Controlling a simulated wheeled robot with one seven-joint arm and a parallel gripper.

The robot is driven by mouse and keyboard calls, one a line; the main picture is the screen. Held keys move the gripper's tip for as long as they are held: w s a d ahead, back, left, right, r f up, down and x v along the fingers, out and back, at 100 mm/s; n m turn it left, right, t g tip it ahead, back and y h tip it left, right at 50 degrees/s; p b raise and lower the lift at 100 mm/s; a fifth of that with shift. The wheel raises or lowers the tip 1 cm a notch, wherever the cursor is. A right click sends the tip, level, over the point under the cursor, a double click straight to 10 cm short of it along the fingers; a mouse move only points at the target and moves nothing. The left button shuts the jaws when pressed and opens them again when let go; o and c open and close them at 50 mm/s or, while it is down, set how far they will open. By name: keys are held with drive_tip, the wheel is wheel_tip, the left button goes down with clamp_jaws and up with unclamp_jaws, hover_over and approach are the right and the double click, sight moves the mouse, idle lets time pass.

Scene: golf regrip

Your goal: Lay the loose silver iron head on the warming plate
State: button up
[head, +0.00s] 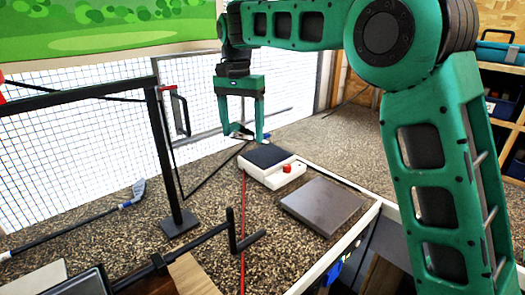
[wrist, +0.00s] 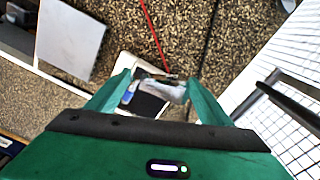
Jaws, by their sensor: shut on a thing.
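My gripper (head: 242,135) is shut on the silver iron head (wrist: 173,92), which spans between its fingertips. In the head view the iron head (head: 240,132) is small, held in the air, partly hidden by the fingers. A white unit with a dark flat top and a red knob, which looks like the warming plate (head: 268,156), stands on the speckled bench below and slightly right of the gripper. In the wrist view the dark top of the warming plate (wrist: 148,103) shows behind the held head, partly covered by the gripper. I cannot tell the exact height gap.
A flat grey square slab (head: 323,205) lies nearer, right of the white unit. A black metal frame (head: 165,150) stands left. A club with a silver head (head: 138,188) lies far left. A red line (head: 242,230) runs along the bench. A wire mesh panel (head: 80,130) stands behind.

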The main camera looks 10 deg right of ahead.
hover_over(262, 158)
wheel_tip(262, 158, down, 5)
drive_tip(key=shift+w+r, duration=0.1)
drive_tip(key=shift+f, duration=2.05)
drive_tip(key=shift+f, duration=0.1)
drive_tip(key=o, duration=1.5)
drive_tip(key=shift+o, duration=0.2)
wheel_tip(262, 158, up, 12)
drive_tip(key=shift+a, duration=0.2)
drive_tip(key=shift+d, duration=0.1)
